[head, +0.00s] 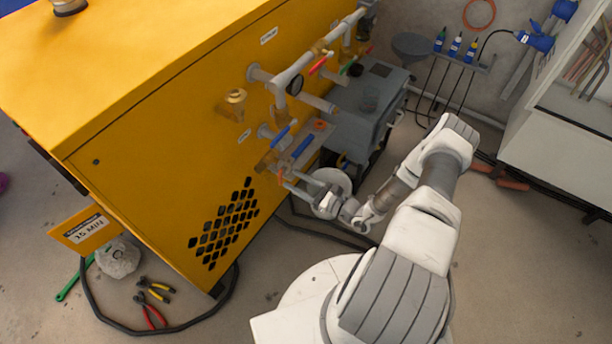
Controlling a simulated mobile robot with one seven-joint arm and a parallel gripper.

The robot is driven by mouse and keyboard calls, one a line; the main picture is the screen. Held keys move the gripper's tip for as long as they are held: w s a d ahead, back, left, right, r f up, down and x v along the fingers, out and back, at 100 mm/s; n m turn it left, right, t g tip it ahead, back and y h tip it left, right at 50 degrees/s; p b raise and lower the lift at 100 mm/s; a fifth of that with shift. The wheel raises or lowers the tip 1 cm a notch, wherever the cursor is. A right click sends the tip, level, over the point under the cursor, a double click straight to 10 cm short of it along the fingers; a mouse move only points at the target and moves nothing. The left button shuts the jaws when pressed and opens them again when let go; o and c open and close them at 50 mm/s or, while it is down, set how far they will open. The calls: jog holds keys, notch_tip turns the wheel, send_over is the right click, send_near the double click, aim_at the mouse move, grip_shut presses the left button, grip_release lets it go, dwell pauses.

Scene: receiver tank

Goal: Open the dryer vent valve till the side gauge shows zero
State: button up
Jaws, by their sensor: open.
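Pipes and valves run along the side of a yellow cabinet (160,150). They carry a red lever (318,65), a green lever (348,65), two blue levers, one on the left (283,135) and one on the right (302,146), and a small orange-red handle (281,174) low down. I cannot tell which is the dryer vent valve. A dark round gauge (295,84) sits on the piping; its reading is not legible. My gripper (290,183) is open near the orange-red handle, below the blue levers. Whether it touches the handle is too small to tell.
A grey unit (367,115) stands behind the pipes. A brass fitting (235,97) juts from the cabinet. Black hose (185,326), pliers (152,305) and a stone (118,257) lie at lower left. A white shelf unit (555,135) stands right. Floor (530,270) at lower right is clear.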

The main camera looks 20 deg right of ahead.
jog(key=s+d+n, duration=0.1)
jog(key=s+d, duration=0.4)
jog(key=s, duration=0.2)
jog(key=s+a+r+n+g+h+b, duration=0.2)
jog(key=r+n+g, duration=0.3)
jog(key=r+n, duration=0.3)
jog(key=s+a+r+n+g+h+b, duration=0.2)
jog(key=s+a+r+n+g+b, duration=0.1)
jog(key=r+n+g+b, duration=0.2)
jog(key=s+a+r+n+g+h+b, duration=0.3)
jog(key=r+n+g+b, duration=0.1)
jog(key=r+n, duration=0.6)
jog(key=shift+r+n+g, duration=0.3)
jog(key=shift+g, duration=0.1)
dwell(0.7)
